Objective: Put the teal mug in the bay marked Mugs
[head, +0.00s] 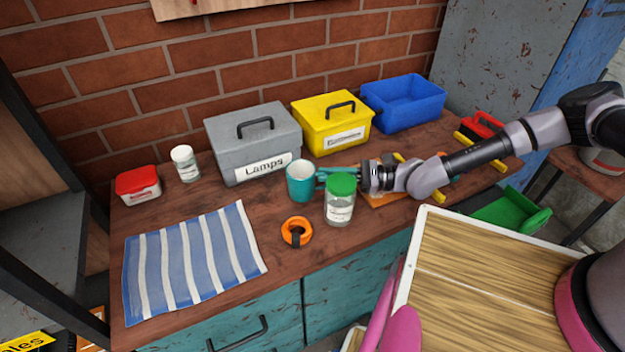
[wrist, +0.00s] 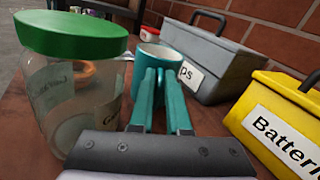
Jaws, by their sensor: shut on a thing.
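The teal mug (head: 299,186), pale inside, is upright at the wooden worktop, left of the green-lidded jar. My gripper (head: 321,177) reaches in from the right and is shut on the mug's near right side. In the wrist view, the teal fingers (wrist: 164,76) meet the mug (wrist: 160,52) and hide part of it. I cannot tell whether the mug's base touches the worktop. No bay marked Mugs can be read in either view.
A glass jar with a green lid (head: 340,200) stands close beside my gripper. A grey Lamps box (head: 225,155), a yellow Batteries box (head: 333,128) and a blue bin (head: 404,102) stand behind. An orange tape roll (head: 297,224) and striped cloth (head: 190,262) lie in front.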

